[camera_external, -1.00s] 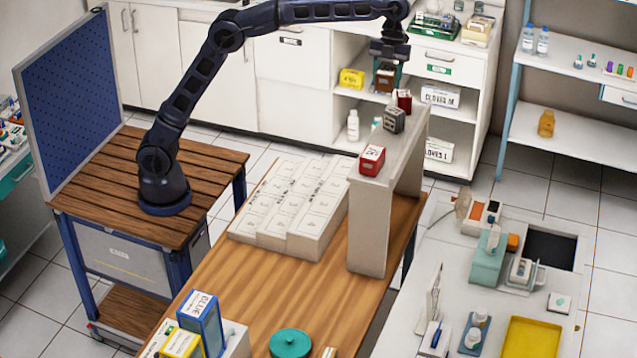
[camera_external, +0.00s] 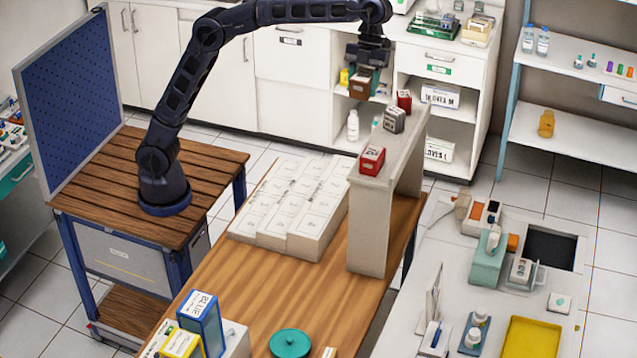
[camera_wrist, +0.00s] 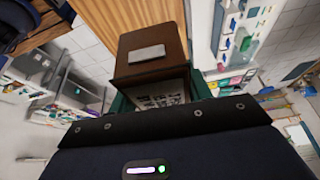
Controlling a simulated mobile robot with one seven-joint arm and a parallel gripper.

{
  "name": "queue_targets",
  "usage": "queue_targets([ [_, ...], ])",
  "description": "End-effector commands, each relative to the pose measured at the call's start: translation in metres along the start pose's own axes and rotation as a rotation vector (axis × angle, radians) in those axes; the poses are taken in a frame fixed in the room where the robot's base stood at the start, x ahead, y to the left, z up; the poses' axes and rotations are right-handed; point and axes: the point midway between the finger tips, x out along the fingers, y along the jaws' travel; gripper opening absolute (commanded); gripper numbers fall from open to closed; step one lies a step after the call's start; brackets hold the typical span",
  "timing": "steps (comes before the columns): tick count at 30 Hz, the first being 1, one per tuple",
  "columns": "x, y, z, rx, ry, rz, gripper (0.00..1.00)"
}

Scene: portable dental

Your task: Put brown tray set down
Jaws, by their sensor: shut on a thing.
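A small brown box-like thing (camera_external: 360,88), which looks like the brown tray set, hangs in my gripper (camera_external: 365,77). In the wrist view the brown thing (camera_wrist: 150,42) has a pale label on its face, and its lower part shows small printed or packed items. My gripper (camera_wrist: 160,93) is shut on it, with dark green fingers at its two sides. It is held in the air, apart from any surface, above and behind the far end of the wooden table (camera_external: 255,285) in the external view.
A grey raised shelf (camera_external: 370,225) on the table carries a red box (camera_external: 372,160), a dark grey box (camera_external: 394,119) and another red box (camera_external: 404,99). Stepped white numbered blocks (camera_external: 290,215) stand left of it. Bare wood lies in front of the blocks.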

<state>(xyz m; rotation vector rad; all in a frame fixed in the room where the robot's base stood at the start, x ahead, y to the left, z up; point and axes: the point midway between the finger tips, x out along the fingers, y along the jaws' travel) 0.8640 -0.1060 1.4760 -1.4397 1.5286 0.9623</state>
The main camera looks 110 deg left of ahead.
Motion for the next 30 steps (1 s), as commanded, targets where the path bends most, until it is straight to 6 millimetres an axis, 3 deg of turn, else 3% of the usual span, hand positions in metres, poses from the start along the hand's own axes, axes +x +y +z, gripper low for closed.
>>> queue_targets([
  [1, 0.006, 0.007, -0.022, 0.017, 0.0, 0.005, 0.21],
  [6, 0.03, 0.031, -0.088, 0.066, -0.001, 0.025, 0.21],
  [18, 0.088, 0.117, -0.23, 0.18, -0.002, 0.073, 0.21],
  [24, 0.118, 0.172, -0.29, 0.235, -0.001, 0.096, 0.21],
  [30, 0.142, 0.218, -0.328, 0.275, -0.002, 0.114, 0.21],
])
